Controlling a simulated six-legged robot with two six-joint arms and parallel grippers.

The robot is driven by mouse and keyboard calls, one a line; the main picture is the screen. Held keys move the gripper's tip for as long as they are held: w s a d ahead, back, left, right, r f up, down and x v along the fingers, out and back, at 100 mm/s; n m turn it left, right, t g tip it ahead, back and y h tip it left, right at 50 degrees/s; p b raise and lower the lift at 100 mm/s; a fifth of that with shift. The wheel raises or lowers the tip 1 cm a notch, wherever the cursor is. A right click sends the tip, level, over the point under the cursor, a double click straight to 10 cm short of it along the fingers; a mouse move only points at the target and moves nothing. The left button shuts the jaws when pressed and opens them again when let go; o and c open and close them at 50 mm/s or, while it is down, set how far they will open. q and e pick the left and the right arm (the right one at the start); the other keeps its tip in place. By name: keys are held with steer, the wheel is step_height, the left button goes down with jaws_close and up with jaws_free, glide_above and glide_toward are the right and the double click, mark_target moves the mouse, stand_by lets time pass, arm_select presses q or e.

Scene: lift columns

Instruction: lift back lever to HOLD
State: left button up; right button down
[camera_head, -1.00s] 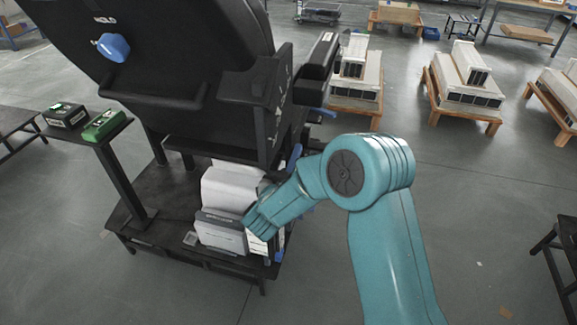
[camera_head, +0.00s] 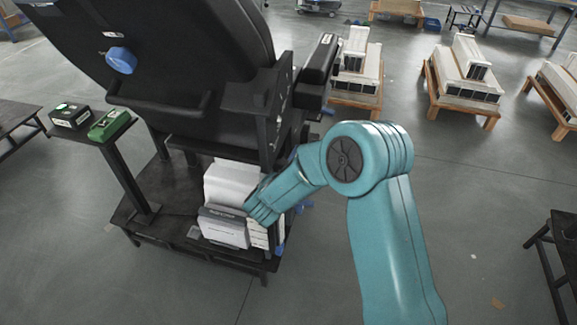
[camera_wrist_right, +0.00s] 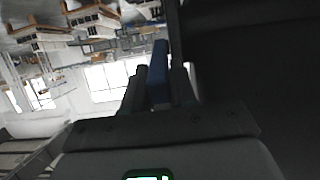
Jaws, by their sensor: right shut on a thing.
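My right arm's teal links cross the head view from the lower right, and its gripper is hidden there behind the forearm and wrist. In the right wrist view the gripper's dark fingers (camera_wrist_right: 160,68) stand on both sides of a narrow blue lever (camera_wrist_right: 159,84) and are shut on it. A large black tilted panel (camera_head: 190,60) fills the upper left of the head view. It carries a blue knob (camera_head: 121,60) and a small white label too small to read. My left gripper is in neither view.
A dark stand (camera_head: 130,175) at the left bears a black box (camera_head: 70,117) and a green box (camera_head: 108,125). White and grey boxes (camera_head: 225,228) sit on the low black base under the panel.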

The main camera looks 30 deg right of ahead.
steer(key=shift+w+r, duration=0.1)
steer(key=shift+r, duration=0.15)
steer(key=c, duration=1)
jaws_free()
steer(key=shift+f, duration=0.1)
steer(key=s+a, duration=0.8)
steer(key=a, duration=0.2)
steer(key=shift+s+r+b, duration=0.25)
steer(key=shift+s+b, duration=0.05)
steer(key=shift+s, duration=0.05)
steer(key=shift+d, duration=0.1)
